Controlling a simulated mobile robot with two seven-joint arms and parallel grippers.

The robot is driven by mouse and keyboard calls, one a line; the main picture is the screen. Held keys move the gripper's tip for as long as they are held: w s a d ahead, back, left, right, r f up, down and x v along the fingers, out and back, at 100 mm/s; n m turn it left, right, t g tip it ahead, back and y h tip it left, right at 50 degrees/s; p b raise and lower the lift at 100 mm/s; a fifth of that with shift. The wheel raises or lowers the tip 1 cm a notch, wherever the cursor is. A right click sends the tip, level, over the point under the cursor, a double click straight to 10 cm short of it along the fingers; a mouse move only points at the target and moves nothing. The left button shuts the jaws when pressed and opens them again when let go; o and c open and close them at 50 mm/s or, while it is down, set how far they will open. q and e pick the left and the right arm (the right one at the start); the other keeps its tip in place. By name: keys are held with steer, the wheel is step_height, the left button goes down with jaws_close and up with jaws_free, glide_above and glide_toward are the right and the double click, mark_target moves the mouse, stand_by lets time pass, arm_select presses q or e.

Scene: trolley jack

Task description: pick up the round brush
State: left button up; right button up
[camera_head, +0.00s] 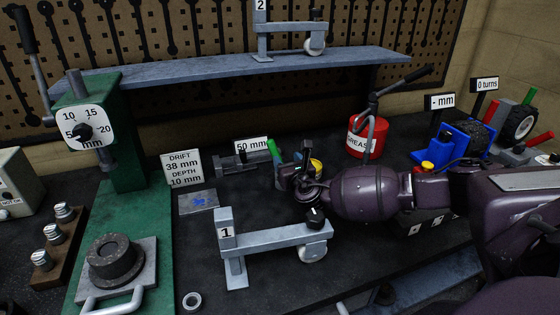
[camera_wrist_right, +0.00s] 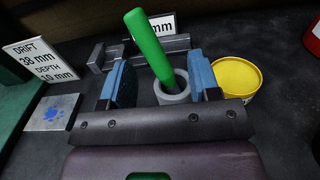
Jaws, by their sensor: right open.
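The round brush shows as a green handle (camera_wrist_right: 149,45) leaning out of a grey cup (camera_wrist_right: 174,90) in the right wrist view. Its lower end is hidden inside the cup. The green handle (camera_head: 274,152) also shows in the head view, just left of my right gripper (camera_head: 284,172). In the right wrist view my right gripper (camera_wrist_right: 162,82) is open. Its blue finger pads stand on either side of the cup and the lower handle, with a visible gap at the left. Whether the pads are level with the handle is hard to tell. My left gripper is not in view.
A yellow-topped tub (camera_wrist_right: 237,76) stands close to the right finger. A grey vise-like tool (camera_head: 240,163) with a "50 mm" sign lies behind. A plate with a blue mark (camera_head: 198,201), stand 1 (camera_head: 270,237) and a red grease can (camera_head: 367,137) are nearby.

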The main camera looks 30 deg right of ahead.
steer(key=d+x, duration=0.1)
steer(key=x, duration=0.5)
steer(key=shift+w, duration=0.2)
steer(key=c, duration=1)
